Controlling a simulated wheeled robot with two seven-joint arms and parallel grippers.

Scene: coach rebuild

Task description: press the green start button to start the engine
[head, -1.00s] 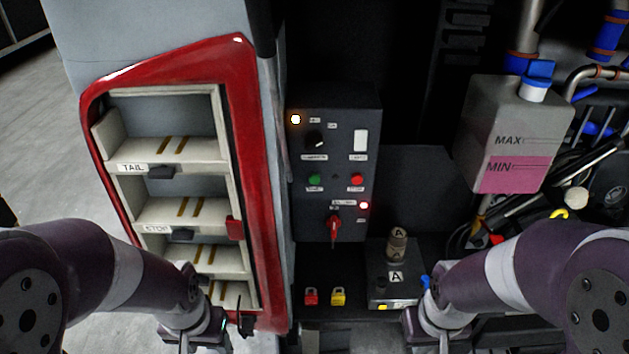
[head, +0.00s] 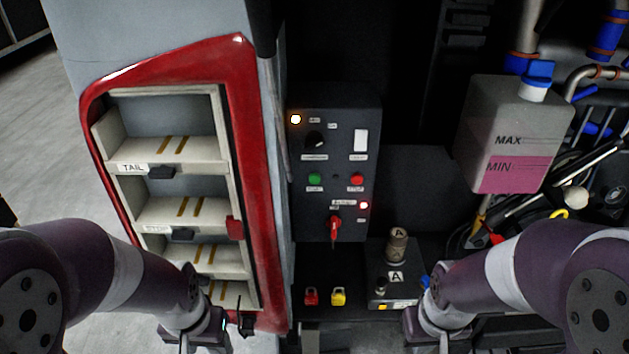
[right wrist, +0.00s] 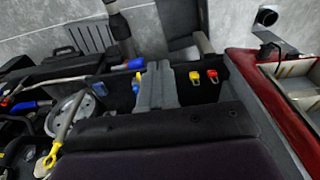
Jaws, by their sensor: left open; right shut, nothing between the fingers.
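The green start button (head: 315,179) is on the dark control panel (head: 348,229), at the left of a red button (head: 356,180). Nothing covers it in the head view. My left gripper (head: 198,349) is open at the bottom edge, in front of the shelf unit and mostly cut off by the frame. My right gripper (head: 443,348) is at the bottom edge, below and to the right of the panel, apart from the button. In the right wrist view its grey fingers (right wrist: 155,80) are shut with nothing between them. The panel is not visible there.
A red-framed shelf unit (head: 258,210) stands left of the panel. Below the panel are red (head: 311,297) and yellow (head: 338,297) padlocks and a box marked A (head: 396,297). A fluid tank (head: 548,120) and pipes are at the right. The space before the panel looks clear.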

